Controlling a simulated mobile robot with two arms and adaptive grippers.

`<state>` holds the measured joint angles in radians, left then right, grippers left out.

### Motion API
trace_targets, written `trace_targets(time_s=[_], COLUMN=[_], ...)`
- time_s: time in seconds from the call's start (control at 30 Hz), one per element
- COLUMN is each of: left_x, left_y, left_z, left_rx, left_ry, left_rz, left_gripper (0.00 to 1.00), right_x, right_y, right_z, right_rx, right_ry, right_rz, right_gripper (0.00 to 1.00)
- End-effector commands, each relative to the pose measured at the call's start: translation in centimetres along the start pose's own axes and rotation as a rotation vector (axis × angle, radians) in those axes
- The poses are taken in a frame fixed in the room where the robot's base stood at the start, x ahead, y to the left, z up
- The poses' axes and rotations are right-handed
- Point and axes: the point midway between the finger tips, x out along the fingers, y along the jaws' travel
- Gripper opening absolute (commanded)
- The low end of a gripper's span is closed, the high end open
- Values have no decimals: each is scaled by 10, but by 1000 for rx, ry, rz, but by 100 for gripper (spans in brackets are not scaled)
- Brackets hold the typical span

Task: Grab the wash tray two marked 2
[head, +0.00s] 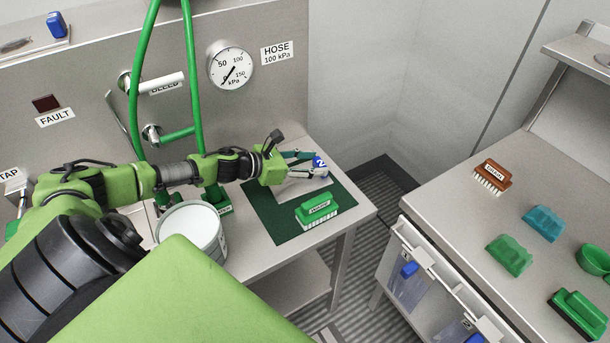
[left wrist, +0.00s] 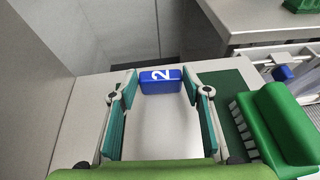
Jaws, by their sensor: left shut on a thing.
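The wash tray's blue block marked with a white 2 (head: 320,165) is at the back right of the left table in the head view, and its pale body seems to lie toward my wrist. In the left wrist view the blue block (left wrist: 160,81) sits between my fingertips. My left gripper (head: 308,164) reaches in from the left, shut on this block with one teal finger on each side; it also shows in the left wrist view (left wrist: 160,88). Whether the tray touches the mat I cannot tell. My right gripper is not in view.
A green brush (head: 318,210) stands on the dark green mat (head: 266,216), close to the tray. A white-topped drum (head: 191,227) and green hoses (head: 193,75) are near my arm. Another counter at right holds an orange-brown brush (head: 492,178) and green items.

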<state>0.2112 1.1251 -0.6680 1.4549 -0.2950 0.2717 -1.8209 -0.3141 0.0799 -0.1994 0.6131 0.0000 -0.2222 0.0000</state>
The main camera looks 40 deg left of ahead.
Motion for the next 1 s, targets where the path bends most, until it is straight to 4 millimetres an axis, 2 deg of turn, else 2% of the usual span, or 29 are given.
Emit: trace_targets(time_s=[0.3, 0.53, 0.9, 1.0], left_x=[-1, -10, -50, -56], left_y=[0, 1, -27, -29], left_z=[1, 24, 53, 59], left_rx=[3, 8, 4, -1], left_ry=[3, 0, 7, 6], left_rz=[0, 1, -4, 1], left_gripper=[10, 10, 10, 10], right_x=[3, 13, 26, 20], right_y=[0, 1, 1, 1], right_z=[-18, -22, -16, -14], right_rx=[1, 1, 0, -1], right_ry=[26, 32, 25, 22], right_rz=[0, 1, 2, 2], right_gripper=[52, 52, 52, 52])
